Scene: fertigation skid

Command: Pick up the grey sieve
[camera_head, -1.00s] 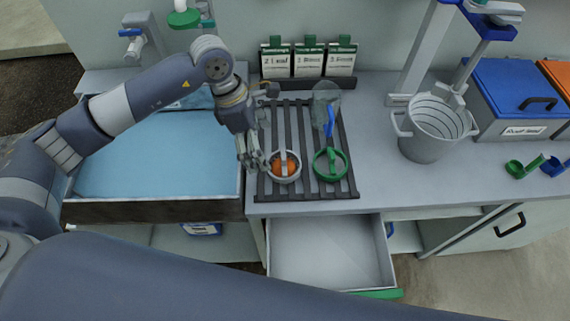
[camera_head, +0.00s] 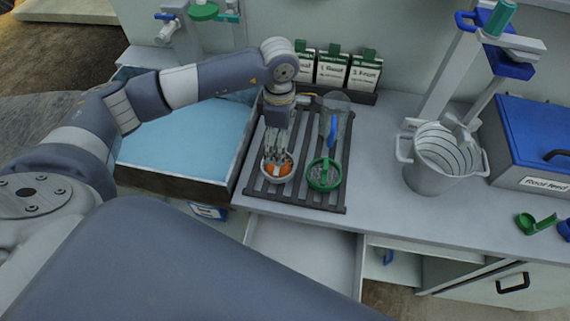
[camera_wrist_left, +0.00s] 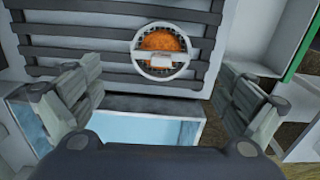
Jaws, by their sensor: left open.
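The grey sieve (camera_head: 278,169) sits on the dark slatted rack, a round light rim with orange contents inside. In the left wrist view the sieve (camera_wrist_left: 139,58) shows past the fingertips, its rim and a crossing bar clear of both fingers. My left gripper (camera_head: 277,150) is above and behind the sieve in the head view, partly covering its far side. In the wrist view the left gripper (camera_wrist_left: 155,98) is open with its fingers wide apart and nothing between them. My right gripper is not in view.
A green sieve (camera_head: 323,185) stands on the rack (camera_head: 298,196) just right of the grey one. A blue-lined basin (camera_head: 180,140) is at left. A grey bucket (camera_head: 430,178) and a blue box (camera_head: 530,130) stand at right. An open drawer (camera_head: 300,255) juts out below.

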